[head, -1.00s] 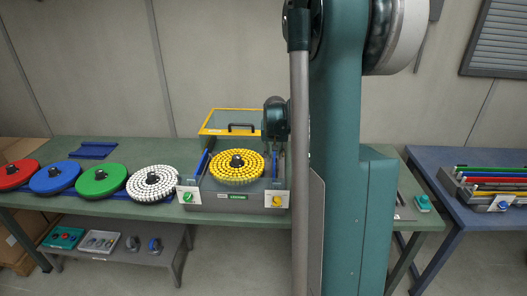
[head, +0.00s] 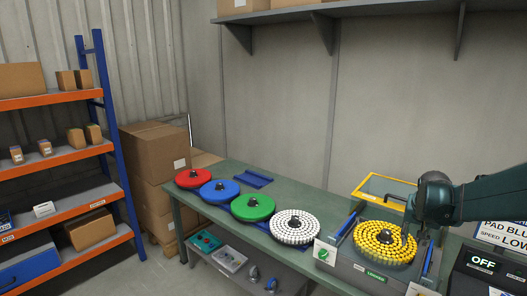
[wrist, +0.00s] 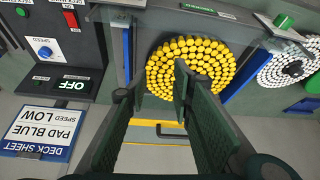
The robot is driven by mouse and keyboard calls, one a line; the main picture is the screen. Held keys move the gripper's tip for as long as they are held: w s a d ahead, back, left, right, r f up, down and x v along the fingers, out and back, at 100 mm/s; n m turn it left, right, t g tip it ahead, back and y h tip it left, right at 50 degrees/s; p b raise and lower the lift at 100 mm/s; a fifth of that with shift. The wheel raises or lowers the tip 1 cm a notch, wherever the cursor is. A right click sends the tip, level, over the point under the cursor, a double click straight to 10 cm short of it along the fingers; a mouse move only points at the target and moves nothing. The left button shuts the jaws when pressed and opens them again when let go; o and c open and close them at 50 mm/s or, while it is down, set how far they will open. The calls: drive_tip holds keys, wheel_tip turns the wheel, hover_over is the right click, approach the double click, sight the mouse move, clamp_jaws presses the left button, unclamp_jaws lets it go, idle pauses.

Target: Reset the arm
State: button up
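My gripper (head: 424,236) hangs at the end of my teal arm at the right of the head view, over the right side of the machine with the yellow disc. In the wrist view my gripper (wrist: 155,95) has its two dark fingers spread apart with nothing between them. The yellow-studded disc (head: 384,243) sits in the grey machine (head: 352,268); the disc (wrist: 190,68) shows beyond the fingertips in the wrist view. I cannot tell the exact height of the fingers above the machine.
Red (head: 193,178), blue (head: 220,191), green (head: 253,207) and white-studded (head: 294,226) discs lie along the green bench (head: 290,186). An open yellow-framed lid (head: 370,186) stands behind the machine. A panel reading OFF (head: 487,263) and a deck sheet (head: 506,235) are at right.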

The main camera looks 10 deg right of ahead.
drive_tip(key=s+a+r+n+t+y+b, duration=0.15)
drive_tip(key=s+a, duration=0.35)
drive_tip(key=a, duration=0.5)
drive_tip(key=s+a+r+n, duration=0.2)
drive_tip(key=s+a, duration=0.4)
drive_tip(key=a, duration=0.4)
drive_tip(key=s+a+r+n+t, duration=0.15)
drive_tip(key=s+a, duration=0.35)
drive_tip(key=a, duration=0.6)
drive_tip(key=s+a+f+n+y, duration=0.1)
drive_tip(key=s+a+f+n, duration=0.1)
drive_tip(key=s+a, duration=0.6)
drive_tip(key=shift+s+f+b, duration=0.45)
drive_tip(key=shift+s+f, duration=0.1)
drive_tip(key=shift+s, duration=0.35)
drive_tip(key=shift+f+y, duration=0.15)
drive_tip(key=shift+y, duration=0.1)
wheel_tip(320, 180, down, 16)
drive_tip(key=b, duration=1.6)
drive_tip(key=shift+r, duration=0.2)
drive_tip(key=shift+r, duration=0.1)
